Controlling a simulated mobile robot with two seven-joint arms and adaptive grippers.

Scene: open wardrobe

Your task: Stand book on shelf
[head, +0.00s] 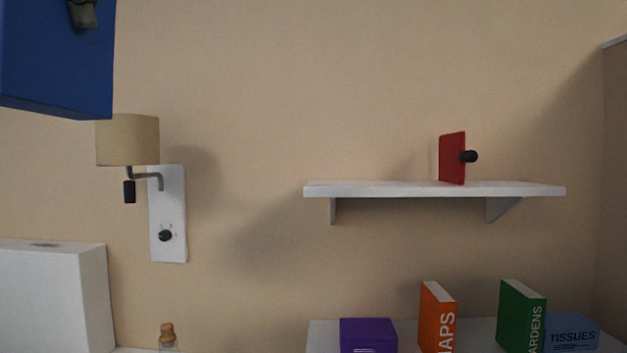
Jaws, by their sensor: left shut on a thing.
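A blue book (55,60) is at the upper left corner, close to the camera and cut off by the picture edges. My left gripper (83,13) is shut on it; only a dark fingertip shows against its face. The book is in the air, well to the left of the white wall shelf (350,188) and higher than it. On the shelf's right half stands a red upright plate (452,158) with a black knob, like a bookend. The shelf left of the plate is bare. My right gripper is out of view.
A wall lamp (128,140) hangs below the blue book. Below the shelf stand a purple box or book (368,333), an orange MAPS book (437,318), a green GARDENS book (522,315) and a TISSUES box (573,333). A corked bottle (167,335) and white box (50,295) are lower left.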

